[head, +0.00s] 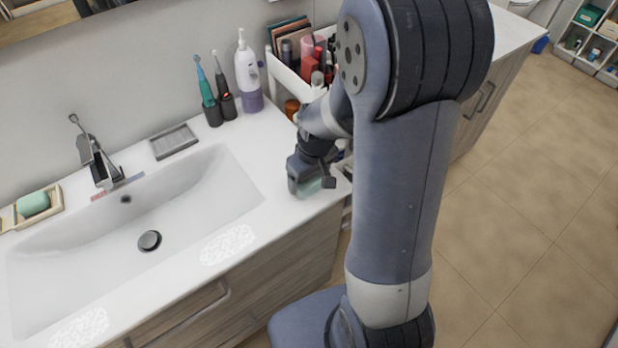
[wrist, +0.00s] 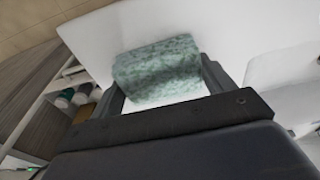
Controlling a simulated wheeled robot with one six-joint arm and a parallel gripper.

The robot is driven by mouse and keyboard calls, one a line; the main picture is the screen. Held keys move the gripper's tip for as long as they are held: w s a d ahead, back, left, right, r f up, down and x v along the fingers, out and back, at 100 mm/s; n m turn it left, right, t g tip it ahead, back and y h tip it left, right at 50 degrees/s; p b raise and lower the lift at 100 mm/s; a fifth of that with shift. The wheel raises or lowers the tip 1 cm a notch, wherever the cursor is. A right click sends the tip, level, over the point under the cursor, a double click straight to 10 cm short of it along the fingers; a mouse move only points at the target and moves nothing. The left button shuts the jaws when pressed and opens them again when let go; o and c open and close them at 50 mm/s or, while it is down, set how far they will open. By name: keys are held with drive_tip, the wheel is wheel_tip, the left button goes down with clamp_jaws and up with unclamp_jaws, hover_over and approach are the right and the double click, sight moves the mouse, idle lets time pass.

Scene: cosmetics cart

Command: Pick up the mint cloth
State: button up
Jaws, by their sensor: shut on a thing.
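The mint cloth (wrist: 158,72) is a speckled green, folded or rolled piece between the two fingers of my gripper (wrist: 160,88) in the wrist view. My gripper is shut on it. In the head view my gripper (head: 312,186) is at the right end of the white counter, near its front edge. A small pale green part of the cloth (head: 309,188) shows between the fingers there; the rest is hidden by the gripper. I cannot tell whether the cloth touches the counter.
A white sink basin (head: 190,205) lies left of my gripper. Behind it stand toothbrushes (head: 208,92), a white and purple bottle (head: 247,75) and a cosmetics cart (head: 290,75). A green soap (head: 33,203) sits at far left.

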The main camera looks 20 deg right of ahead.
wheel_tip(320, 180, up, 10)
drive_tip(key=shift+r, duration=0.1)
idle(0.4)
drive_tip(key=o, duration=0.4)
drive_tip(key=shift+c, duration=1.3)
drive_tip(key=shift+b, duration=0.3)
